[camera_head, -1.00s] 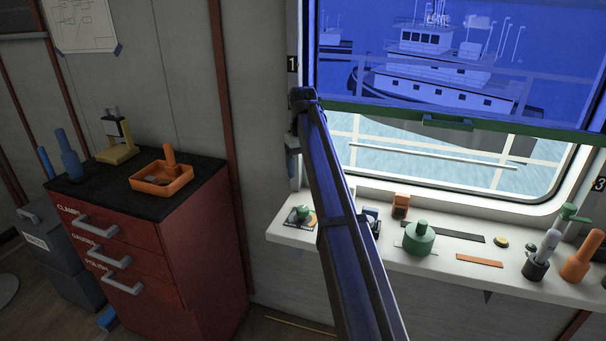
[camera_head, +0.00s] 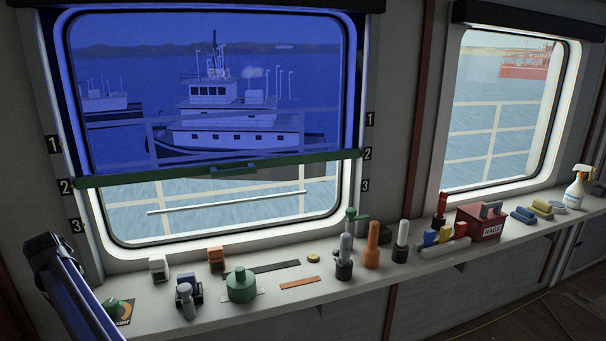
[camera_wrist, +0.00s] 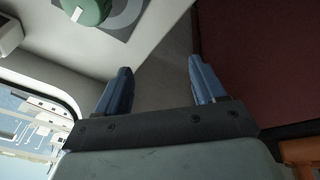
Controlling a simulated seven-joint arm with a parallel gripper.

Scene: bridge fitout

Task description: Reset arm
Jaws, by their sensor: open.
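My gripper (camera_wrist: 160,88) shows in the wrist view with its two blue fingers wide apart and nothing between them. Beyond the fingers are a grey wall surface and a dark red surface. A green-topped knob (camera_wrist: 88,10) on a grey and white plate lies at the top of the wrist view, apart from the fingers.
The white sill (camera_head: 215,318) holds a green round pot (camera_head: 241,285), an orange cylinder (camera_head: 372,245), a red rag box (camera_head: 481,222) and a spray bottle (camera_head: 577,188). A blue shade with a green bar (camera_head: 225,170) covers the upper left window. An orange edge (camera_wrist: 300,152) shows in the wrist view.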

